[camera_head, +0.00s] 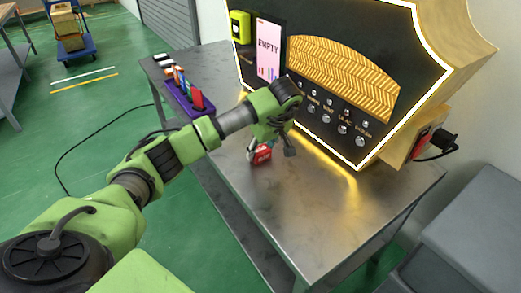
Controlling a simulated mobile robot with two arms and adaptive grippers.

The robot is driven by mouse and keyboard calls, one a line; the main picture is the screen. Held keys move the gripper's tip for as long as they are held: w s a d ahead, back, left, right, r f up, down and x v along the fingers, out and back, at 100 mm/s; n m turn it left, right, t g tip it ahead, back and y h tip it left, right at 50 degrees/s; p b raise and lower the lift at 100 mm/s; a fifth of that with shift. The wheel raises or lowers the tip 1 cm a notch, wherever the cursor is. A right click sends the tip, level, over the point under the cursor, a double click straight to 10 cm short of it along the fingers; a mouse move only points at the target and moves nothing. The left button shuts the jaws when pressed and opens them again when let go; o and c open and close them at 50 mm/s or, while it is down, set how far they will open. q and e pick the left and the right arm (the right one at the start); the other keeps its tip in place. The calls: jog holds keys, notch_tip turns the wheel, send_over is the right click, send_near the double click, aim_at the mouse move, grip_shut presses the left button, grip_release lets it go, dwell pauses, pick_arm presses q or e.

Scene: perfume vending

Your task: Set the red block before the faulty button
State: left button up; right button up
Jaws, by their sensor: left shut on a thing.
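The red block (262,156), with pale lettering on its face, is at the metal table's top, in front of the perfume machine. My left gripper (260,149) comes down from above and is shut on it; the wrist hides part of the fingers. I cannot tell whether the block touches the table. The machine's front has a row of round buttons, such as one at the right end (360,141) and one beside it (342,128). Their labels are too small to read surely, and which is faulty is not clear. My right gripper is out of view.
A purple rack (182,106) with several coloured blocks stands at the table's left end. The screen (269,50) reads "EMPTY". A red-and-black plug fitting (430,142) is on the machine's right side. The front of the metal table (320,220) is clear.

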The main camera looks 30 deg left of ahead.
pick_arm(q)
jog(key=o, duration=1.2)
jog(key=shift+f, duration=0.15)
jog(key=shift+r, duration=0.35)
jog(key=p+v, duration=0.2)
jog(key=v, duration=0.9)
jog(key=shift+d+r+p, duration=0.15)
jog(key=shift+r+p, duration=0.15)
jog(key=shift+p, duration=0.05)
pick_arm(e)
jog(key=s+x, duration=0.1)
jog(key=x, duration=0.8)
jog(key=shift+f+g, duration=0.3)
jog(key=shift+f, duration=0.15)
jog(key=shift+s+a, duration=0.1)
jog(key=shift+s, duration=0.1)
